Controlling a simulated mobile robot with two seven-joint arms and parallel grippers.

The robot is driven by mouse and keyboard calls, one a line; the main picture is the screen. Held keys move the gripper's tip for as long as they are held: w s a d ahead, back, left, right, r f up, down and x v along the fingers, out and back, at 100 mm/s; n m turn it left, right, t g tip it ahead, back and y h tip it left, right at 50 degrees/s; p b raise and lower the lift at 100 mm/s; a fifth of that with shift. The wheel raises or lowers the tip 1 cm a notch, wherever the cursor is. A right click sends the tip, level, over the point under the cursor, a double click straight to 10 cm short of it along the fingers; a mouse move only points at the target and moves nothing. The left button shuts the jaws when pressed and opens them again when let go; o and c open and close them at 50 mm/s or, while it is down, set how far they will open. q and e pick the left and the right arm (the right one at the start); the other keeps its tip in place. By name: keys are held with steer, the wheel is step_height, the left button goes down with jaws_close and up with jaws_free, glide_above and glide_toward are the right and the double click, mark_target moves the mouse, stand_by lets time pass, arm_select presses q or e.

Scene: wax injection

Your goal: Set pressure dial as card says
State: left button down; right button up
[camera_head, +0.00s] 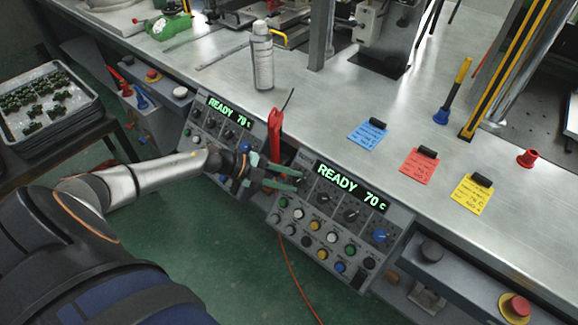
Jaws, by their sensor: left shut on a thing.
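My left gripper (283,178) reaches in from the left, its green fingers at the upper left of the right control panel (310,215). It is shut on a dial there, which the fingers mostly hide. This panel's display (350,185) reads "READY 70 C" in green. Black knobs run below the display, with a blue knob (379,235) at the right. A blue card (368,133), a red card (418,166) and a yellow card (470,195) lie on the bench, each with a black clip. Their handwriting is too small to read surely. My right gripper is not in view.
A left panel with its own display (229,110) stands beside the gripper. A red-handled tool (275,132) stands between the panels. A spray can (262,57) stands on the metal bench (325,105). A tray of green parts (48,140) is at the far left.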

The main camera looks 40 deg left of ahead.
arm_select(q)
steer(key=c, duration=0.5)
jaws_free()
steer(key=v, duration=1.2)
steer(key=shift+s+a+r+p, duration=0.15)
steer(key=shift+p, duration=0.25)
steer(key=s+d+f+n+y, duration=0.2)
steer(key=s+d+f+n, duration=0.2)
steer(key=d+n, duration=0.2)
steer(key=s+d+f+n+y+p, duration=0.1)
steer(key=s+d+f+n+y, duration=0.2)
steer(key=d+n, duration=0.4)
steer(key=s+d+f+n+t+y+p, duration=0.1)
steer(key=s+d+f+n+y, duration=0.1)
steer(key=s+d+f+n, duration=0.2)
steer(key=shift+s+d+f+n+y, duration=0.15)
steer(key=shift+d+n, duration=0.35)
steer(key=shift+d, duration=0.5)
steer(key=shift+s+d+f+n+y, duration=0.1)
steer(key=shift+d+f+n, duration=0.3)
steer(key=shift+d, duration=0.65)
steer(key=shift+s+d+f+n+y, duration=0.15)
steer(key=shift+d+n, duration=0.45)
steer(key=shift+d, duration=0.4)
